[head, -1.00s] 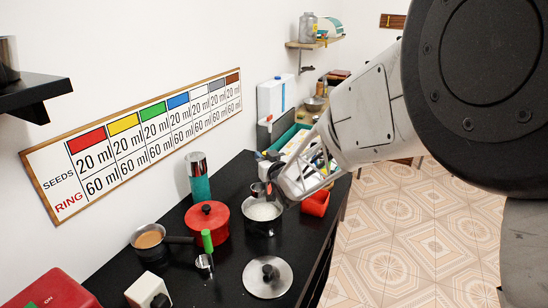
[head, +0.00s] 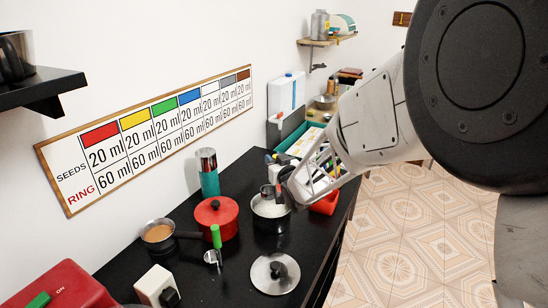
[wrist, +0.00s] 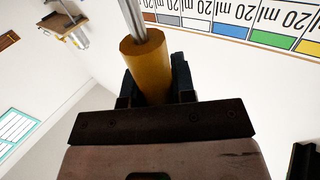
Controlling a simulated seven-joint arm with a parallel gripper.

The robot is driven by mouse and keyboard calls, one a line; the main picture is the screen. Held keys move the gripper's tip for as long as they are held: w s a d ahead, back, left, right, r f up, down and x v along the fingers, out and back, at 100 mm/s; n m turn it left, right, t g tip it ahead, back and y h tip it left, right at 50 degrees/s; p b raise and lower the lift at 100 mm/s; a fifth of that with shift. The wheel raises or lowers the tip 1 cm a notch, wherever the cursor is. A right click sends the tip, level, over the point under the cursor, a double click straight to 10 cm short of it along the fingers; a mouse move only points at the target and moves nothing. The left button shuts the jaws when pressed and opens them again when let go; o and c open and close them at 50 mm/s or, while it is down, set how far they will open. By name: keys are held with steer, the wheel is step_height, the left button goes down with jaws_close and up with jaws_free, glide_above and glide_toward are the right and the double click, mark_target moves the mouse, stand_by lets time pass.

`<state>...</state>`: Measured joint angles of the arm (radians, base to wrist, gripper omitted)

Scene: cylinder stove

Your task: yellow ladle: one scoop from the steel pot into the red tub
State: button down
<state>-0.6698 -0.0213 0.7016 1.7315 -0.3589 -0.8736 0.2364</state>
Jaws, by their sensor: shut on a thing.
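My gripper (head: 284,184) is shut on the yellow ladle's handle (wrist: 145,65), which fills the space between the fingers in the wrist view. A steel shaft (wrist: 133,18) runs out of the handle toward the top of that view. In the head view the gripper is just above and right of the steel pot (head: 271,222), which holds white contents. A small dark-and-steel part at the pot's rim may be the ladle's bowl; I cannot tell if it is in the contents. The red tub (head: 326,205) stands right of the pot, partly behind my gripper.
A lidded red pot (head: 216,218), a small pan with brown contents (head: 158,234), a loose lid (head: 275,273) and a green-handled utensil (head: 216,237) stand left of and in front of the steel pot. A steel-and-teal cylinder (head: 208,175) stands behind.

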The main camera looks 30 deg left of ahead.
steer(key=shift+f, duration=5.15)
steer(key=shift+r, duration=0.15)
steer(key=shift+r, duration=5.35)
steer(key=w+d+r+m+t+h, duration=0.2)
steer(key=w+d+m+t+h, duration=0.3)
steer(key=w+d, duration=1.3)
steer(key=shift+w+d+r+m+t+h, duration=0.15)
steer(key=shift+d+r+m+t+h, duration=0.3)
steer(key=shift+d+h, duration=0.65)
steer(key=shift+a, duration=0.1)
